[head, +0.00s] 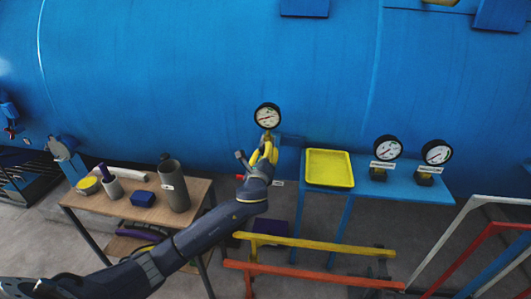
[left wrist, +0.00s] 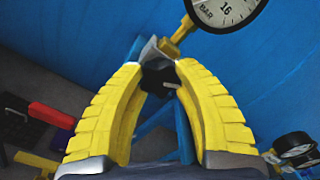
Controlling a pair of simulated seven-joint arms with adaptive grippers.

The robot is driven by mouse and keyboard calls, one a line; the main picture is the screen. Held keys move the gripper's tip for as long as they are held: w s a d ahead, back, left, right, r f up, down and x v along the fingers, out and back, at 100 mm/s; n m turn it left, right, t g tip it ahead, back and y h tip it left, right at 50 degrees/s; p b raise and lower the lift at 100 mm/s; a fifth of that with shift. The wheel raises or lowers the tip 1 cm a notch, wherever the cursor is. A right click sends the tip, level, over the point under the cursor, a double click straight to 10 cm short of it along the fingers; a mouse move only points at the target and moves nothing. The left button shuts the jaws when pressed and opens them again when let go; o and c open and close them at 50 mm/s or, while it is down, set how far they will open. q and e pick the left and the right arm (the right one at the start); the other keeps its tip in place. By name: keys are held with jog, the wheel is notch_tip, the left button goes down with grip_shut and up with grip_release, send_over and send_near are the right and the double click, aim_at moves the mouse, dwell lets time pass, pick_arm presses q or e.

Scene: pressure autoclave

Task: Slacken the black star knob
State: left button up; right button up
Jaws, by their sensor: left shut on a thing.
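The black star knob (left wrist: 158,78) shows in the left wrist view, between the yellow fingertips below a pressure gauge. My left gripper (left wrist: 160,74) is shut on it, with one finger on each side. In the head view my left gripper (head: 264,151) reaches up to the fitting under the round gauge (head: 267,116) in front of the blue tank. The knob cannot be made out there, as the gripper covers that spot. The gauge (left wrist: 225,10) is partly cut off at the top of the left wrist view. My right gripper is not in view.
A wooden table (head: 84,207) at the left holds a grey cylinder (head: 173,186), a blue box (head: 143,198) and a bottle. A blue bench at the right bears a yellow tray (head: 330,150) and two gauges (head: 388,148). Yellow and red rails (head: 315,243) stand low in front.

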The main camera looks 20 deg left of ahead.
pick_arm(q)
jog(key=n, duration=2.4)
jog(key=shift+a+f, duration=0.1)
jog(key=shift+f, duration=0.05)
jog(key=shift+n, duration=0.3)
jog(key=o, duration=1.3)
jog(key=shift+r, duration=5.05)
